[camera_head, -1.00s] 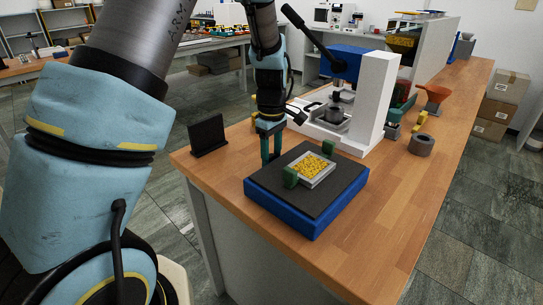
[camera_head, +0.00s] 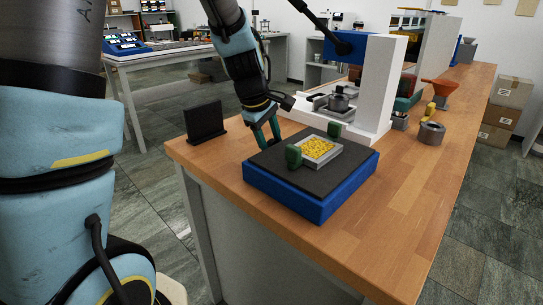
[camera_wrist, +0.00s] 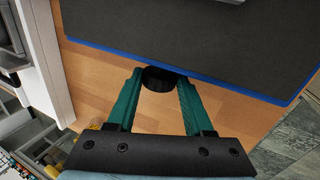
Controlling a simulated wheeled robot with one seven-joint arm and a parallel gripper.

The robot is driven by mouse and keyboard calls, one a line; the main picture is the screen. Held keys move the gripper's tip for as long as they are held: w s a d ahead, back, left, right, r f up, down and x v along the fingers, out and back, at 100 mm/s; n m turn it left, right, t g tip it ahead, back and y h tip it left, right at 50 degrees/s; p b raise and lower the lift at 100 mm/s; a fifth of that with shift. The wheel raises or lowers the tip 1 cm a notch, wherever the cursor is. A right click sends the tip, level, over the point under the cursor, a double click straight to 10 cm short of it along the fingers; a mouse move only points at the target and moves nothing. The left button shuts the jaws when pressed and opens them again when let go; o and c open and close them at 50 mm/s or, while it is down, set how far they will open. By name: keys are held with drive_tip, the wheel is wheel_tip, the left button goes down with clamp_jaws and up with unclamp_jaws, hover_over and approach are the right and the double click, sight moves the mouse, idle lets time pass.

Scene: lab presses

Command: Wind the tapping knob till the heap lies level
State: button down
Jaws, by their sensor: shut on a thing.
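A blue tapping base (camera_head: 315,206) with a dark top plate (camera_head: 272,165) stands on the bench. A square grey tray (camera_head: 337,156) of yellow grains (camera_head: 319,148) sits on the plate between two green blocks (camera_head: 293,157) (camera_head: 334,130). The grains cover most of the tray; I cannot tell if they are level. My gripper (camera_head: 266,142) is low at the base's far left side. In the wrist view my gripper (camera_wrist: 159,82) has its teal fingers either side of the round black knob (camera_wrist: 158,79), shut on it. The knob is hidden in the head view.
A black upright panel (camera_head: 204,121) stands left of my gripper. A white press (camera_head: 386,85) with a blue head and lever stands close behind. The bench's front right is clear.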

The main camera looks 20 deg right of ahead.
drive_tip(key=shift+b, duration=0.45)
drive_tip(key=shift+c, duration=1.5)
unclamp_jaws()
drive_tip(key=shift+r+p, duration=0.2)
drive_tip(key=shift+p, duration=0.6)
